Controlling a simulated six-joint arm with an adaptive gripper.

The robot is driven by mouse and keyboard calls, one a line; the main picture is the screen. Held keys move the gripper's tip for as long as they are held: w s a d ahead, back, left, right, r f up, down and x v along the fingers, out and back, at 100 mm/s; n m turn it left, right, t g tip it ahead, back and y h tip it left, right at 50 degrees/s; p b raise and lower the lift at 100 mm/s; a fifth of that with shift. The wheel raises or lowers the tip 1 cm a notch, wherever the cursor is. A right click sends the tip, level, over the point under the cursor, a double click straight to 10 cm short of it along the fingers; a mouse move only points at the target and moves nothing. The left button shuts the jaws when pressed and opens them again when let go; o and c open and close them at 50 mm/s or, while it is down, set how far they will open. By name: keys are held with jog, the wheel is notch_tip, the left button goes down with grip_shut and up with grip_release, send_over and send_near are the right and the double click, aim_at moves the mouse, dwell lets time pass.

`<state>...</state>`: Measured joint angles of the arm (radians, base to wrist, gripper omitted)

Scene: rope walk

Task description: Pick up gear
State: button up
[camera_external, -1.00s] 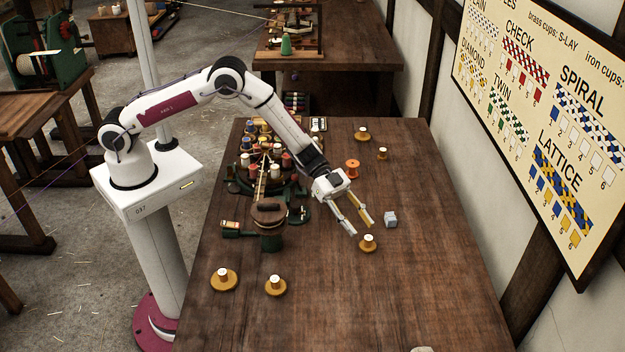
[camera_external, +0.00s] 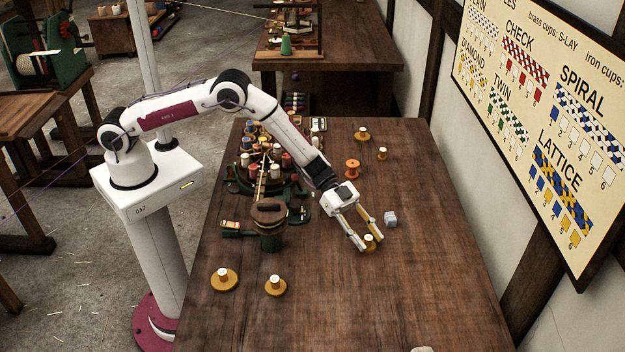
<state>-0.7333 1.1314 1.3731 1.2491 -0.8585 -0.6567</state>
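The likely gear is a small brass-coloured disc with a pale round hub (camera_external: 370,243), low on the wooden table. No teeth can be made out at this size. My gripper (camera_external: 371,242) is open, with its two fingers apart on either side of this piece. I cannot tell whether either finger touches it. Similar brass pieces with pale hubs stand at the front left (camera_external: 224,280), beside it (camera_external: 275,286), and at the back right of the table (camera_external: 362,134), with a smaller one (camera_external: 382,154) nearby.
A dark green braiding machine with several bobbins (camera_external: 268,238) fills the table's left side. The table's front right (camera_external: 430,290) is mostly clear.

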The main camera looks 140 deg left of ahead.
aim_at(368, 237)
jog(key=shift+w+f, duration=0.1)
jog(key=shift+w, duration=0.2)
grip_shut()
jog(key=shift+r, duration=0.2)
dwell(0.3)
jog(key=shift+r, duration=4.85)
